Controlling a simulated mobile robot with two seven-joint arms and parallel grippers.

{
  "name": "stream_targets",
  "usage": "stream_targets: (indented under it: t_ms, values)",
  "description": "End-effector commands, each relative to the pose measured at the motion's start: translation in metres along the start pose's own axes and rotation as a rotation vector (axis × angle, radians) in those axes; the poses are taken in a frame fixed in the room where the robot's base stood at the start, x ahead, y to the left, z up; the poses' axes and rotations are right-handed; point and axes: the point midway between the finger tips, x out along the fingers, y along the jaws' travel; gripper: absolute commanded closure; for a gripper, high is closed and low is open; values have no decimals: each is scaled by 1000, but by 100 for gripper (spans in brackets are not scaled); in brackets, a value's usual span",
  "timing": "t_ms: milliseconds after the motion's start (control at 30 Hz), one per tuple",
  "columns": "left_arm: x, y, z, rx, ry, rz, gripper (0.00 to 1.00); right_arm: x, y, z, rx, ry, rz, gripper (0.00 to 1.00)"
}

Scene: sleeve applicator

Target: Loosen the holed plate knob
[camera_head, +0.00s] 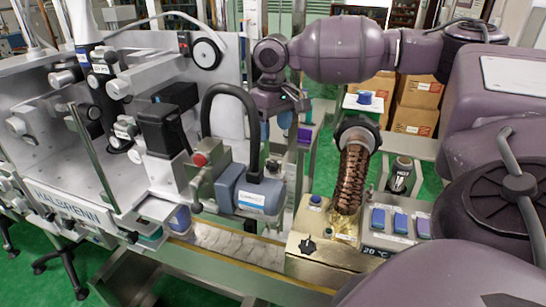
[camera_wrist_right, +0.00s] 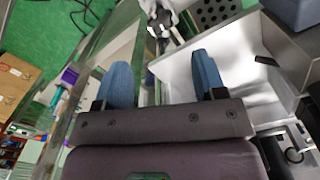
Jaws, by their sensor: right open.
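My right gripper (camera_head: 276,124) is at the upper middle of the head view, beside the machine's grey back panel, with its blue fingers pointing down. In the right wrist view the two blue fingers (camera_wrist_right: 163,80) stand wide apart with nothing between them. A dark plate with several round holes (camera_wrist_right: 216,11) shows at the top of that view. A black and silver knob-like part (camera_wrist_right: 159,24) lies left of the plate, beyond the fingertips and apart from them. I cannot pick out the holed plate or its knob in the head view. My left gripper is not in view.
The sleeve applicator's panel (camera_head: 226,75) with rollers fills the left. A blue-grey motor unit (camera_head: 252,192) and a black curved hose stand below my right gripper. A control box (camera_head: 316,246) with a ribbed brown column (camera_head: 351,180) stands right of it. Cardboard boxes (camera_head: 414,103) are behind.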

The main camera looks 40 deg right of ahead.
Motion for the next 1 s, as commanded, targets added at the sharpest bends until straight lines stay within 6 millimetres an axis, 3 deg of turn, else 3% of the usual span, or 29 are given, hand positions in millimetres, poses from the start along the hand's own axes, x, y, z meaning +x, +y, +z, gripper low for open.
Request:
stream_targets:
  t_ms: [500,700,1000]
  values:
    - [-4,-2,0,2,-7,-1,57,80,0,0,1,-1,0,36]
    - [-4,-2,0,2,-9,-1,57,96,0,0,1,-1,-1,36]
    - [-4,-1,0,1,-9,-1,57,99,0,0,1,1,0,36]
